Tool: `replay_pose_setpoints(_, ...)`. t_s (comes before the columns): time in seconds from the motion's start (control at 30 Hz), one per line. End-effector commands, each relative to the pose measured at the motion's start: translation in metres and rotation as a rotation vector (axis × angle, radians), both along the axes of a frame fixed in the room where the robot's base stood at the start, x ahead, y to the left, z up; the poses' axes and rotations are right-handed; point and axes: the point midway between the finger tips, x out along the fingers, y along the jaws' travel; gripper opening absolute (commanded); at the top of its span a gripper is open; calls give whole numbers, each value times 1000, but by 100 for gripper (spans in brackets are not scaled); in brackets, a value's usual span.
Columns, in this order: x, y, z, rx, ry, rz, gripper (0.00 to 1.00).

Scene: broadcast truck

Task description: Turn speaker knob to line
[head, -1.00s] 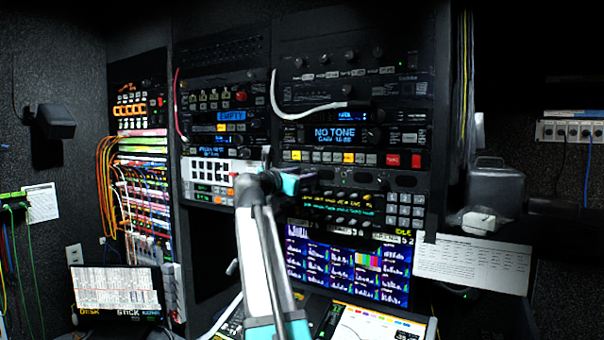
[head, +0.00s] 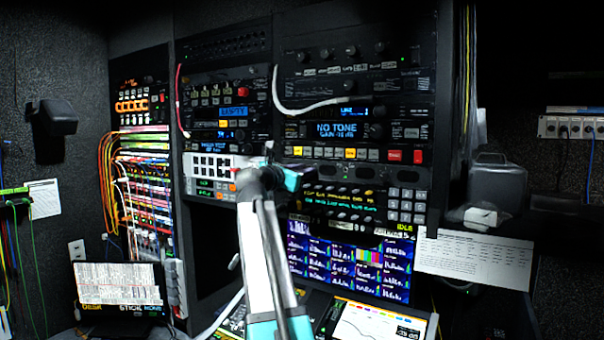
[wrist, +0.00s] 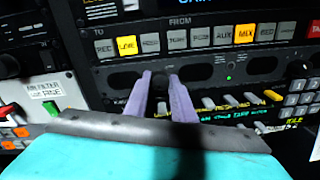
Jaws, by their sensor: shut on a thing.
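The speaker knob (wrist: 151,71) is a small dark round knob on the black speaker panel, between oval speaker grilles in the wrist view. My gripper (wrist: 160,77) has its two pale purple fingers on either side of it, shut on it. The fingers hide part of the knob, and I cannot read its pointer or any line mark. In the head view my gripper (head: 291,179) reaches the rack from below, and its teal body hides the knob. The speaker panel (head: 372,175) shows to its right.
Above the panel is a row of buttons (wrist: 188,38) marked TO and FROM, some lit yellow. Small toggle switches (wrist: 228,101) sit just below. A keypad (wrist: 298,98) is at the right. A white cable (head: 305,107) hangs across the rack above my gripper.

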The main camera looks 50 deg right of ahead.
Motion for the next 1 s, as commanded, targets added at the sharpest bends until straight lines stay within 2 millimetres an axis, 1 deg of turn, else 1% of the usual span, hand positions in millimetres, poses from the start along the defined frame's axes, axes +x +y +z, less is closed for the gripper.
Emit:
replay_pose_setpoints(0.17, -1, -2, -1, 20, -89, -2, 0)
replay_pose_setpoints(0.37, -1, -2, -2, 55, -238, -3, 0)
replay_pose_setpoints(1.0, -2, -3, -2, 197, -825, -2, 0)
